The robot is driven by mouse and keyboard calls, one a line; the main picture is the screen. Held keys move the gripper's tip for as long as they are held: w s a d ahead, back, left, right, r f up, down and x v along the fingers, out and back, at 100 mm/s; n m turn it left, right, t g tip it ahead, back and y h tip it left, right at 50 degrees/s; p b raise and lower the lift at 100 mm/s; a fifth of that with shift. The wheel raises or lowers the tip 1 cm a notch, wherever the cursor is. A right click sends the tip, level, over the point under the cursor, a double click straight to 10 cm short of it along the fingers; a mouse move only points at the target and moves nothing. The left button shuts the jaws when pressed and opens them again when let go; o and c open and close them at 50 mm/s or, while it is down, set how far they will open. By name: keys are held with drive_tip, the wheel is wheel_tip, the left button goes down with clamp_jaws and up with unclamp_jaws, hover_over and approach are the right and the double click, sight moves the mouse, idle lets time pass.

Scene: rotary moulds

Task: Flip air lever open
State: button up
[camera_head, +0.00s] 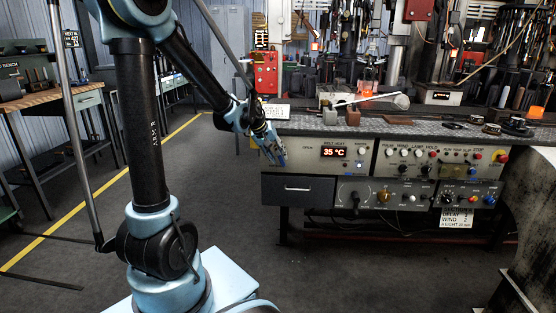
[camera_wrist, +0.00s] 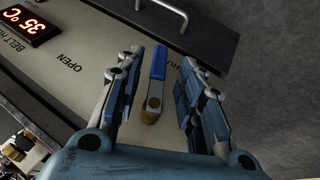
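The air lever (camera_wrist: 158,64) has a blue handle on a brass-coloured pivot and sits on the beige control panel (camera_wrist: 95,75). In the wrist view its handle points up the picture, towards the drawer. The word OPEN is printed to its left, and a partly hidden label is to its right. My gripper (camera_wrist: 160,62) is open, with one finger on each side of the lever and a visible gap on both sides. In the head view my gripper (camera_head: 274,153) is at the panel's left end and hides the lever.
A red 35 °C display (camera_head: 334,152) is on the panel. A dark drawer (camera_head: 299,189) with a metal handle is below the lever. Knobs and buttons fill the panel to the right. Tools and moulds crowd the bench top (camera_head: 350,126).

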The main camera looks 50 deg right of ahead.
sight(280, 157)
drive_tip(key=shift+x, duration=1.4)
clamp_jaws()
